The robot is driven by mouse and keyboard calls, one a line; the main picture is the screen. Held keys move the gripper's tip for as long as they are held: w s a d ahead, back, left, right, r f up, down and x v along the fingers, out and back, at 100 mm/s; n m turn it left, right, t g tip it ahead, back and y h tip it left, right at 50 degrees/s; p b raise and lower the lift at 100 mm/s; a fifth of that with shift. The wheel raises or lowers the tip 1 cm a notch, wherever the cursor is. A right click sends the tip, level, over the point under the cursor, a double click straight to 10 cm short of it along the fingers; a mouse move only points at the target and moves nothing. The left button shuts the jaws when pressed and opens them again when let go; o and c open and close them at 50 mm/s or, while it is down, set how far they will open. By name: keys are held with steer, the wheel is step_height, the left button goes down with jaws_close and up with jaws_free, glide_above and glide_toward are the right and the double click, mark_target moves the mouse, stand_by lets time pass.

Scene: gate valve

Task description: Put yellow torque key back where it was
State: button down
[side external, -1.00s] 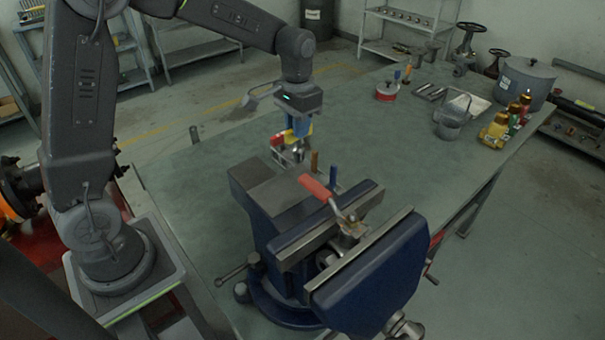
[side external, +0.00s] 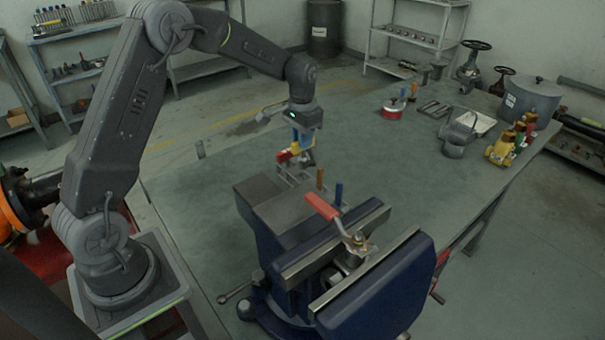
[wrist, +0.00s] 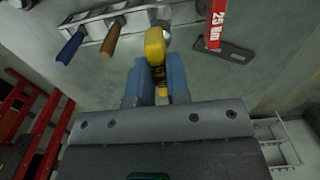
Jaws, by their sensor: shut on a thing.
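My gripper (side external: 306,148) is shut on the yellow torque key (side external: 296,136), low over the far side of the bench beyond the vise. In the wrist view, the yellow handle (wrist: 155,46) sits between my two blue fingers (wrist: 158,80). A pale metal rack (wrist: 96,30) lies beside the key, holding a blue-handled key (wrist: 70,49) and a brown-handled key (wrist: 112,38). They also show in the side view, blue (side external: 338,194) and brown (side external: 320,179). The key's lower end is hidden, so I cannot tell whether it touches the rack.
A red tag marked 25 Nm (wrist: 215,27) stands close to the key. The large blue vise (side external: 300,235) with a red-handled valve (side external: 323,206) stands in front of the rack. A red tin (side external: 394,108) and a grey pot (side external: 530,98) stand farther back. The bench's left part is clear.

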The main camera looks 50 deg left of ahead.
mark_target(302, 158)
step_height(302, 158, down, 7)
steer(key=shift+r, duration=0.15)
stand_by(0.4)
steer(key=c, duration=1.1)
jaws_free()
step_height(302, 158, up, 12)
steer(key=shift+f, duration=0.2)
steer(key=s+d+r+t, duration=0.1)
steer(key=s+d+r, duration=0.35)
steer(key=r, duration=0.25)
steer(key=s+d+r+t, duration=0.1)
steer(key=s+d, duration=0.3)
steer(key=s, duration=0.7)
steer(key=s+d+r+t, duration=0.2)
steer(key=s+d, duration=0.3)
steer(key=s, duration=0.7)
steer(key=shift+s+t, duration=0.25)
steer(key=shift+t, duration=0.55)
